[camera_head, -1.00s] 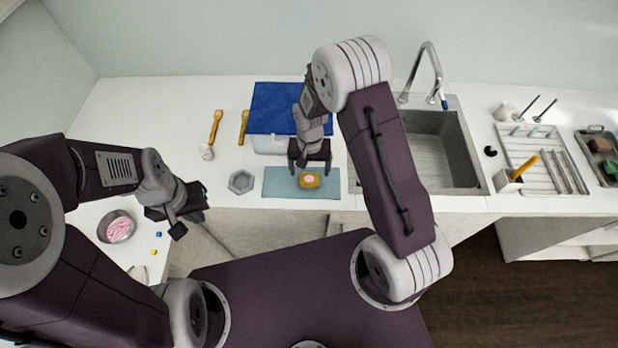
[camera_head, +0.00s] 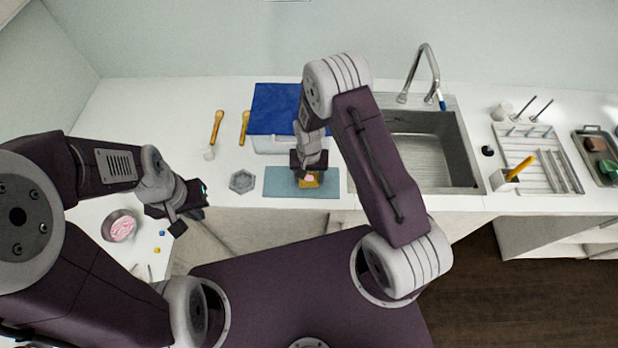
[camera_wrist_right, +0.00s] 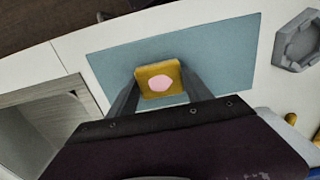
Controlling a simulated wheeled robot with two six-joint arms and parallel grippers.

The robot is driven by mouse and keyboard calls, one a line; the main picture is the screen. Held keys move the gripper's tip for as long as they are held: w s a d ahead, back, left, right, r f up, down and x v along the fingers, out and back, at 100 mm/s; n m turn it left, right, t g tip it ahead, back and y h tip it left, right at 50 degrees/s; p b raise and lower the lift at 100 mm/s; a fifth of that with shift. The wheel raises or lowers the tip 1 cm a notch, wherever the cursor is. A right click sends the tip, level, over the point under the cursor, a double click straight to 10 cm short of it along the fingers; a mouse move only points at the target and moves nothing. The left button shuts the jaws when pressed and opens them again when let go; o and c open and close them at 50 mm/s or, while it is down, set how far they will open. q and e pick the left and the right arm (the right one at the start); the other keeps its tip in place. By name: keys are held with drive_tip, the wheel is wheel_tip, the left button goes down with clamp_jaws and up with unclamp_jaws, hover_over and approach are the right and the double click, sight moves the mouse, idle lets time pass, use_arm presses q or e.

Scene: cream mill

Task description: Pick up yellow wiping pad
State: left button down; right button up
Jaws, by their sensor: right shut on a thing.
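The yellow wiping pad (camera_head: 311,182) has a pink patch on its top and sits over the blue-grey mat (camera_head: 280,182). My right gripper (camera_head: 309,177) is over the mat from behind, with its fingers on the pad. In the right wrist view the yellow wiping pad (camera_wrist_right: 159,82) is between the two fingers of my right gripper (camera_wrist_right: 160,88), which are shut on its sides. Whether the pad still touches the mat cannot be told. My left gripper (camera_head: 190,208) hangs at the left, away from the pad; its fingers are too unclear to judge.
A grey hexagonal dish (camera_head: 242,181) stands left of the mat. A blue-lidded box (camera_head: 280,105) is behind it. The sink (camera_head: 430,150) lies to the right, with a drying rack (camera_head: 545,165) beyond. A round bowl (camera_head: 119,226) stands at the lower left.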

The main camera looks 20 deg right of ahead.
sight(309, 177)
drive_tip(key=shift+w+r, duration=0.1)
drive_tip(key=shift+r, duration=0.35)
wheel_tip(309, 177, up, 3)
drive_tip(key=shift+f+b, duration=0.1)
drive_tip(key=shift+b, duration=0.65)
drive_tip(key=s+d+r+b, duration=0.2)
drive_tip(key=s+d+r, duration=0.5)
drive_tip(key=s, duration=0.2)
drive_tip(key=shift+d+r, duration=0.15)
drive_tip(key=shift+d, duration=0.2)
